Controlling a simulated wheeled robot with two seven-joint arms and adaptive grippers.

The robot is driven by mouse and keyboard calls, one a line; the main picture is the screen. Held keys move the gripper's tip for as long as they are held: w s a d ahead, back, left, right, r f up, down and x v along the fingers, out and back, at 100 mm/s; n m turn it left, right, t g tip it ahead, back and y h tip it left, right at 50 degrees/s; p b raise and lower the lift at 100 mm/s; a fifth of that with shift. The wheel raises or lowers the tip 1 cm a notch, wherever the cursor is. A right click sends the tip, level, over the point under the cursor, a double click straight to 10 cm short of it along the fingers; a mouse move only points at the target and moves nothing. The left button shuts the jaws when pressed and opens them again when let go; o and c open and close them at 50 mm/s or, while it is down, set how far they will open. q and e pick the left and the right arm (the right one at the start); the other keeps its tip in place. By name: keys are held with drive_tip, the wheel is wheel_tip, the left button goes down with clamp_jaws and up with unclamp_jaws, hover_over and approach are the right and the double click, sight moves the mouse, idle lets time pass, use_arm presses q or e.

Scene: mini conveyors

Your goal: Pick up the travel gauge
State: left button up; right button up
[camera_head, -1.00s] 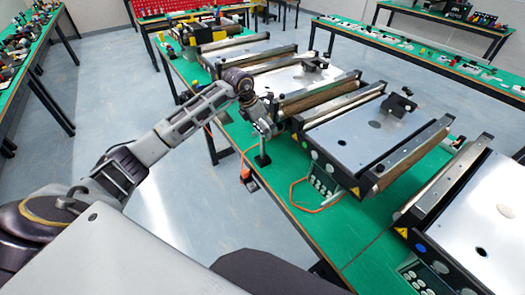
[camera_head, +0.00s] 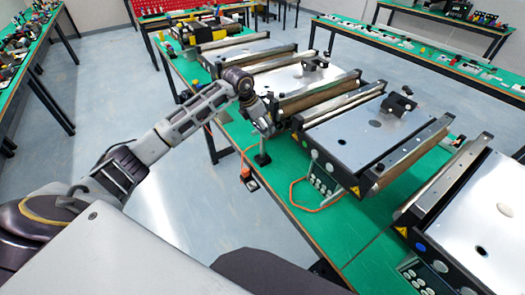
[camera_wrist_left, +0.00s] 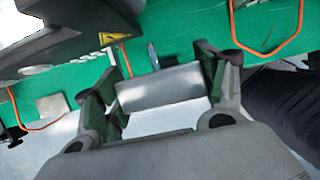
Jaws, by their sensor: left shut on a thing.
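In the left wrist view a smooth grey block, which looks like the travel gauge (camera_wrist_left: 160,88), sits between the green-padded fingers of my left gripper (camera_wrist_left: 158,92). The fingers are shut on its two sides. In the head view my left gripper (camera_head: 263,126) is at the left edge of the green table, beside the middle conveyor. The gauge cannot be made out clearly there. A small dark upright piece (camera_head: 262,158) shows just below the gripper; I cannot tell whether it is part of what is held. My right gripper is in neither view.
The middle conveyor (camera_head: 365,128) stands right of the gripper, with another conveyor (camera_head: 490,220) nearer and others behind. An orange cable (camera_head: 292,190) lies on the green table (camera_head: 325,228). A strip of table left of the conveyors is mostly clear.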

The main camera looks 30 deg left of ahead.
use_arm(q)
drive_tip(key=c, duration=0.5)
drive_tip(key=shift+w+r, duration=0.1)
drive_tip(key=shift+r, duration=0.05)
clamp_jaws()
drive_tip(key=shift+r, duration=0.1)
drive_tip(key=shift+r+b, duration=0.75)
drive_tip(key=shift+r, duration=4.1)
